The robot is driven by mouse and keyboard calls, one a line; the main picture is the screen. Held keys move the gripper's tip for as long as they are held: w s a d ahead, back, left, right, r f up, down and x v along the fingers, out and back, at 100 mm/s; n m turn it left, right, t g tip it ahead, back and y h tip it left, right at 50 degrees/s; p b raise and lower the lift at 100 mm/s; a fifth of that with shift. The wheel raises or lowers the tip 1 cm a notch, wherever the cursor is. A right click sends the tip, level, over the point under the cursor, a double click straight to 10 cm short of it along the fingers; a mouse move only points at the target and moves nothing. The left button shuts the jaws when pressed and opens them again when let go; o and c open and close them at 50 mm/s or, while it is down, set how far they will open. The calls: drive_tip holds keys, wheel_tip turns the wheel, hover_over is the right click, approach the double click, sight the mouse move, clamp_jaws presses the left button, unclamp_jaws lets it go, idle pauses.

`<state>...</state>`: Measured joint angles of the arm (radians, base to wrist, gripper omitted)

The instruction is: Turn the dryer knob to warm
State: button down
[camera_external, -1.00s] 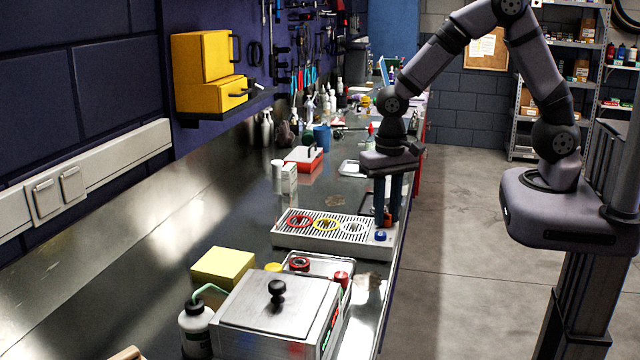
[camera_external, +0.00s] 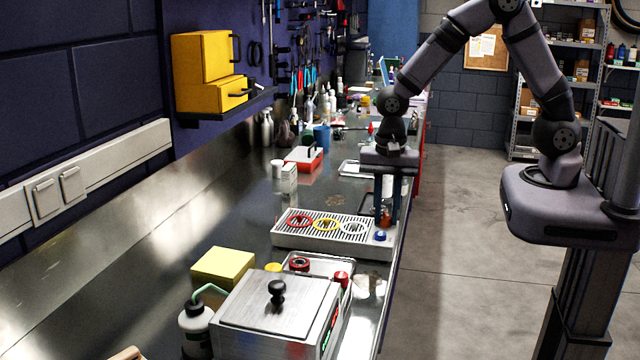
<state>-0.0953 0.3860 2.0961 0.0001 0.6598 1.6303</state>
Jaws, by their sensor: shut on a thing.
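The grilled metal unit (camera_external: 290,240), which appears to be the dryer, lies along the bench's right edge. My gripper (camera_external: 386,219) points straight down at its right end. Its two dark fingers are shut on a small reddish-brown thing (camera_external: 386,218), which seems to be the dryer knob. The fingers hide most of it, and its setting cannot be read. A small blue round cap (camera_external: 380,236) sits just in front of the fingers.
A lidded metal box (camera_external: 255,300), a yellow block (camera_external: 223,266) and a bottle (camera_external: 196,325) stand nearer. A red box (camera_external: 304,160) stands behind. The left bench strip is mostly clear.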

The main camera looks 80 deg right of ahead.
sight(386, 213)
idle(0.3)
drive_tip(key=c, duration=1.5)
unclamp_jaws()
drive_tip(key=shift+c, duration=0.2)
drive_tip(key=shift+r+b, duration=1)
drive_tip(key=shift+r, duration=2.7)
